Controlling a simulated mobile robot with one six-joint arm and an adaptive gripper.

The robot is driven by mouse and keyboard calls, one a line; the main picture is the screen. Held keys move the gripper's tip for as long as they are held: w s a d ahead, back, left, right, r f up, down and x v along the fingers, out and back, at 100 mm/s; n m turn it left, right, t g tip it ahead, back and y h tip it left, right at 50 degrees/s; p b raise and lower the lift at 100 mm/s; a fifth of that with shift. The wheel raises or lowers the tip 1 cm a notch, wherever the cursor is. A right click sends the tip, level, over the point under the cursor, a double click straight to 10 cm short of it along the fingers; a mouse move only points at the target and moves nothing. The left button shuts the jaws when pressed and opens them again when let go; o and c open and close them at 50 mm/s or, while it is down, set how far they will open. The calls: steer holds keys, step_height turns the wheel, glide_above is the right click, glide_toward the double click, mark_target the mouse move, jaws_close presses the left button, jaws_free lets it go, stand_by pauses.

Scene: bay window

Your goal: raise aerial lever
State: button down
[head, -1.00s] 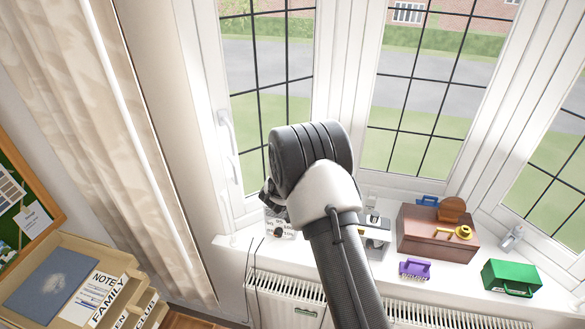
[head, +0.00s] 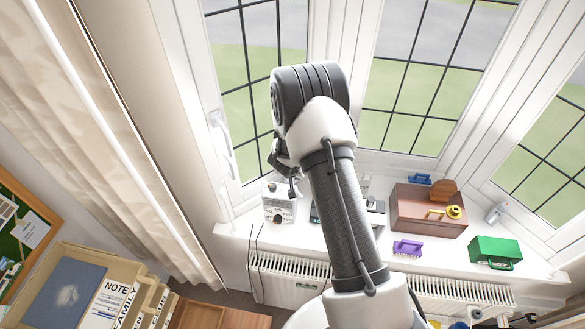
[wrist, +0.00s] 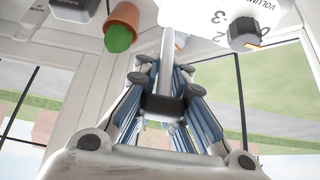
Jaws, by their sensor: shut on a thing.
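The white radio box (head: 279,208) with dark knobs stands on the windowsill at the window's left side. In the wrist view its pale face with printing and a dark volume knob (wrist: 243,32) fills the top right. A pale, thin lever (wrist: 167,48) runs from the radio's side down between my fingertips. My gripper (wrist: 168,80) is shut on this lever; the grip itself is partly hidden by the finger pads. In the head view my gripper (head: 289,178) is just above the radio, partly hidden by my wrist.
A terracotta pot (wrist: 125,15) with a green plant is close to my gripper in the wrist view. On the sill to the right are a brown box (head: 417,211), a purple item (head: 407,248) and a green box (head: 495,250). Window frame and handle (head: 220,140) are near the arm.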

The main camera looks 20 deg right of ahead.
steer(key=shift+s+a+f, duration=0.1)
steer(key=shift+s+f, duration=0.1)
steer(key=c, duration=2.1)
jaws_free()
steer(key=o, duration=0.4)
steer(key=shift+w+r, duration=0.1)
steer(key=v, duration=1.2)
steer(key=shift+c, duration=0.4)
